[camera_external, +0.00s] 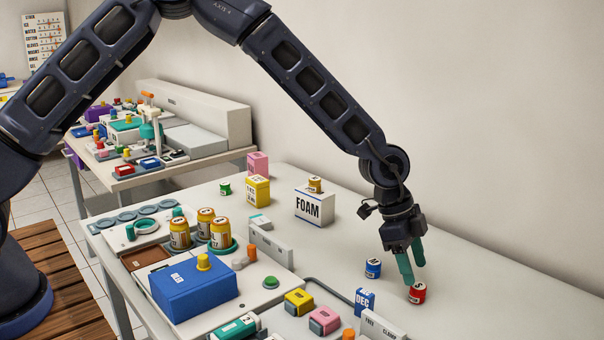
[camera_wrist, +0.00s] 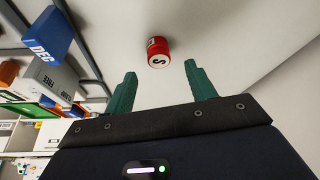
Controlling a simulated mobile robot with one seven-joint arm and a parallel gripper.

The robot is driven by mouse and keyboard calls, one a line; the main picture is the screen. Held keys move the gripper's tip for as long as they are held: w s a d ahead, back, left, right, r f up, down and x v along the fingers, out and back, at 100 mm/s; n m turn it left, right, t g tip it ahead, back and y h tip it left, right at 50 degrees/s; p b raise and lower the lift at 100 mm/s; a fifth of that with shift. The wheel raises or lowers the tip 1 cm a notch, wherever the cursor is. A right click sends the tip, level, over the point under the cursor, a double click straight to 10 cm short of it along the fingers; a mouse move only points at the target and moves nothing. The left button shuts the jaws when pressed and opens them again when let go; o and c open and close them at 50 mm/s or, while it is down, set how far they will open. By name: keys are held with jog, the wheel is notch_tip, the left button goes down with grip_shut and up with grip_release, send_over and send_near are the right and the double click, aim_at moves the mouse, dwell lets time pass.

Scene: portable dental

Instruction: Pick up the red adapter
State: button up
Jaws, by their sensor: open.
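The red adapter (camera_external: 417,293) is a small red cylinder with a pale top marked with a dark character. It stands upright on the white table at the right, and it shows in the wrist view (camera_wrist: 159,53) beyond the fingertips, between their lines. My gripper (camera_external: 412,273) has two green fingers pointing down, just above and beside the red adapter in the external view. In the wrist view the fingers (camera_wrist: 161,80) are spread apart with nothing between them. I see no clear contact with the adapter.
A blue cylinder (camera_external: 373,268) stands just left of my gripper. A blue DEC box (camera_external: 364,300) and a grey FREE CLAMP block (camera_external: 383,326) are left of the adapter. A white FOAM box (camera_external: 314,207) stands farther back. The table right of the adapter is clear.

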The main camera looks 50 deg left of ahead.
aim_at(420, 285)
jog(key=shift+x, duration=2.8)
jog(key=c, duration=1.1)
jog(key=shift+r, duration=0.15)
